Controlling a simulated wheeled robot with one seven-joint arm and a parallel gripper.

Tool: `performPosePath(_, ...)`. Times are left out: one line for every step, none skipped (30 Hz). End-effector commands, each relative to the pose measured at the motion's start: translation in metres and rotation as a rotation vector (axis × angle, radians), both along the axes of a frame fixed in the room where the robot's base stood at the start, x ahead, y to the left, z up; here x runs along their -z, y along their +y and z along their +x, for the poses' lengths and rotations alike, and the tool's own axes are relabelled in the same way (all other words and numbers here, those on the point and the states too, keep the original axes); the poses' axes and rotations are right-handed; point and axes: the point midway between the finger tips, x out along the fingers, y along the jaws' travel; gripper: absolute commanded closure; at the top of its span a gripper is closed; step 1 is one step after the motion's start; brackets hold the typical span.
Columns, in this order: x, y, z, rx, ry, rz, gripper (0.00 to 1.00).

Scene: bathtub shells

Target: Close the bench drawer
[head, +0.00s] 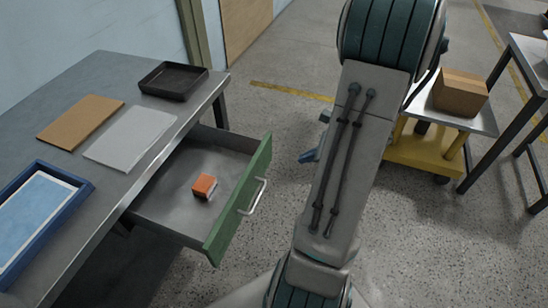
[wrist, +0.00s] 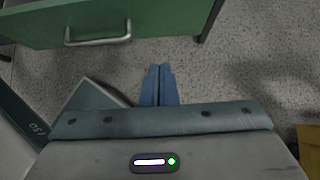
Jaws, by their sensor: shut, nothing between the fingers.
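The bench drawer (head: 163,210) is pulled out from under the grey bench (head: 101,70). The wrist view shows the green front (wrist: 180,22) and the handle (wrist: 97,32) at the upper left. My gripper (wrist: 159,72) has its blue fingers together, with nothing between them, and stands apart from the drawer front. In the head view a bit of the blue fingers (head: 309,156) shows to the right of the drawer, mostly hidden behind my arm.
On the bench are a black tray (head: 173,84), a brown board (head: 79,119), a clear sheet (head: 130,138) and a blue-framed tray (head: 82,188). A yellow cart (head: 428,148) with a cardboard box (head: 460,92) stands at the right. Speckled floor lies open between drawer and cart.

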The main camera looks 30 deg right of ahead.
Motion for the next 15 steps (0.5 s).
performPosePath(0.003,-0.001,0.001,0.012,0.002,0.007,1.00)
performPosePath(0.005,-0.001,0.002,0.015,0.002,0.008,1.00)
performPosePath(0.008,0.001,0.004,0.016,0.002,0.009,1.00)
performPosePath(0.011,0.003,0.006,0.016,0.002,0.009,1.00)
performPosePath(0.014,0.005,0.009,0.013,0.002,0.009,1.00)
performPosePath(0.019,0.009,0.012,0.011,0.002,0.009,1.00)
performPosePath(0.024,0.011,0.015,0.012,0.003,0.009,1.00)
performPosePath(0.028,0.014,0.019,0.011,0.003,0.009,1.00)
performPosePath(0.034,0.018,0.024,0.011,0.002,0.009,1.00)
performPosePath(0.040,0.021,0.027,0.011,0.004,0.008,1.00)
performPosePath(0.044,0.024,0.031,0.010,0.003,0.009,1.00)
performPosePath(0.050,0.028,0.036,0.010,0.003,0.009,1.00)
performPosePath(0.055,0.031,0.040,0.010,0.004,0.008,1.00)
performPosePath(0.060,0.034,0.043,0.009,0.003,0.009,1.00)
performPosePath(0.065,0.037,0.048,0.009,0.003,0.007,1.00)
